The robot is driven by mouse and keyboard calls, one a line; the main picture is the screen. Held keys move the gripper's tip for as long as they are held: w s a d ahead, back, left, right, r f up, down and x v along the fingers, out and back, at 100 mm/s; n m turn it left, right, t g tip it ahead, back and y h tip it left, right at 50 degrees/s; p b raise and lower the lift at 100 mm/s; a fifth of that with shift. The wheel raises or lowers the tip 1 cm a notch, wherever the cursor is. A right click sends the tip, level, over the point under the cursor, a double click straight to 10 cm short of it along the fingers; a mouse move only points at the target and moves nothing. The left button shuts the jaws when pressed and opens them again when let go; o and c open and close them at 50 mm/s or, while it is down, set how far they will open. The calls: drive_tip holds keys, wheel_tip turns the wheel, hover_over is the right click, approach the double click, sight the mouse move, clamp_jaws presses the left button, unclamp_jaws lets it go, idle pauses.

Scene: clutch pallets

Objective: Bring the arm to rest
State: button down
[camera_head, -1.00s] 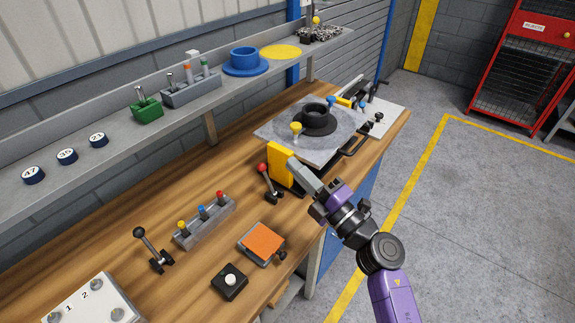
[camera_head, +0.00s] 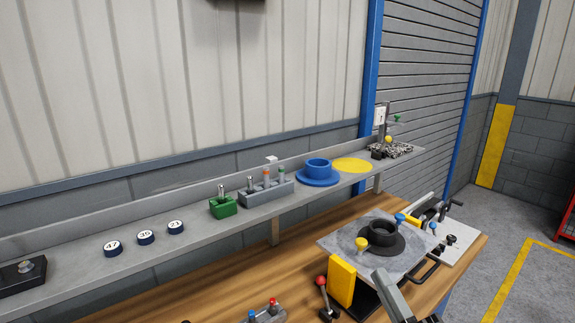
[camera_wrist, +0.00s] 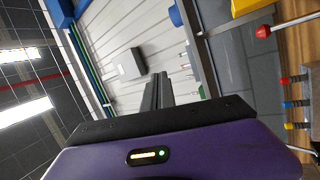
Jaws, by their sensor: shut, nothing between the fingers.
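My gripper (camera_head: 380,278) shows at the lower edge of the head view, just right of the yellow upright block (camera_head: 342,282); the rest of my arm is mostly cut off below the picture. In the wrist view its two dark fingers (camera_wrist: 158,84) lie together, with nothing between them. They appear in front of the wall there. I cannot tell exactly how far the gripper is from the yellow block or the grey plate (camera_head: 338,243).
The workbench (camera_head: 225,290) carries a red-knobbed lever (camera_head: 325,300) and the plate with a black ring (camera_head: 381,238). A shelf (camera_head: 80,273) behind holds a blue flanged part (camera_head: 318,168), a green block (camera_head: 222,207) and numbered discs. Open floor (camera_head: 480,240) lies to the right.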

drive_tip(key=s+f+m+g+h, duration=0.2)
drive_tip(key=s+f+m, duration=0.2)
drive_tip(key=s, duration=0.9)
drive_tip(key=s+f+m+g+h+b, duration=0.1)
drive_tip(key=s+f+m+g+h, duration=0.1)
drive_tip(key=s+m, duration=0.6)
drive_tip(key=s+f+m+g+h+b, duration=0.1)
drive_tip(key=s+f+m+g+h, duration=0.2)
drive_tip(key=s, duration=1.6)
wheel_tip(320, 180, down, 4)
drive_tip(key=m, duration=0.3)
drive_tip(key=shift+s+d+m, duration=0.15)
drive_tip(key=shift+d+m, duration=0.25)
drive_tip(key=shift+a, duration=0.1)
